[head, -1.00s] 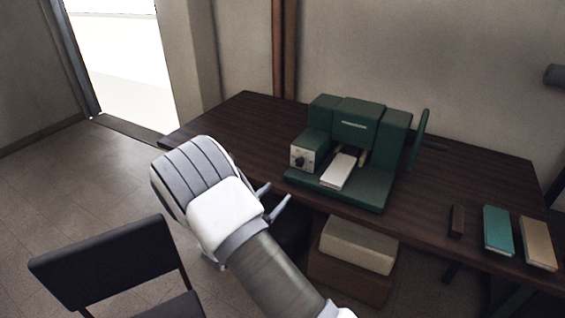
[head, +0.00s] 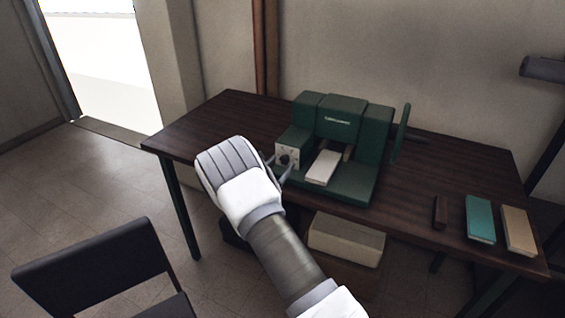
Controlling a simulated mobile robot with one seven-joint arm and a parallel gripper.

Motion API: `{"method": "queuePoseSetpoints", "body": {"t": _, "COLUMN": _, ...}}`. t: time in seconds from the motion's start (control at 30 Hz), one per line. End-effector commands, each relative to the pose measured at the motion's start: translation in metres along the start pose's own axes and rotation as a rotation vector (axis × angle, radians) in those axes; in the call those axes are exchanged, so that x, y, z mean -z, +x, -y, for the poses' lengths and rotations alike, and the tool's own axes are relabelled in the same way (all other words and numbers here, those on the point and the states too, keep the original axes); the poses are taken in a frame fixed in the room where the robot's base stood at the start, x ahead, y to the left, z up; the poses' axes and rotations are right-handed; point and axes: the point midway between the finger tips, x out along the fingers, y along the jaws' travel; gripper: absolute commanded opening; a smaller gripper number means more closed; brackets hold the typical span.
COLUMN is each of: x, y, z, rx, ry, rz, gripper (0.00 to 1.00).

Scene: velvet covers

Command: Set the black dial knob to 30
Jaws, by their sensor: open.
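The black dial knob (head: 284,160) sits on the pale front panel (head: 294,151) at the left of a dark green machine (head: 345,135) on the table. The dial's markings are too small to read. My gripper (head: 277,168) is open, its two fingers pointing toward the panel, one on each side of the knob in the picture. I cannot tell whether the fingers touch the knob or are still short of it.
A white block (head: 323,168) lies on the machine's base. A chair (head: 95,268) stands at the lower left. Boxes (head: 345,240) sit under the table.

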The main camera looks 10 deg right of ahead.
Motion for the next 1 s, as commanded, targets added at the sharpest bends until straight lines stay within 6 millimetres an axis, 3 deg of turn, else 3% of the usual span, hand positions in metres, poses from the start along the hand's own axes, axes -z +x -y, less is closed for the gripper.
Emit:
{"method": "queuePoseSetpoints", "body": {"t": 0.2, "x": 0.000, "y": 0.018, "z": 0.000, "rx": 0.000, "ry": 0.000, "rz": 0.000, "gripper": 0.69}}
{"method": "queuePoseSetpoints", "body": {"t": 0.5, "x": 0.000, "y": 0.020, "z": 0.000, "rx": -0.001, "ry": 0.000, "rz": 0.000, "gripper": 0.69}}
{"method": "queuePoseSetpoints", "body": {"t": 0.9, "x": 0.000, "y": 0.020, "z": 0.000, "rx": -0.001, "ry": 0.001, "rz": 0.000, "gripper": 0.00}}
{"method": "queuePoseSetpoints", "body": {"t": 1.0, "x": 0.000, "y": 0.020, "z": 0.000, "rx": -0.001, "ry": 0.001, "rz": 0.000, "gripper": 0.00}}
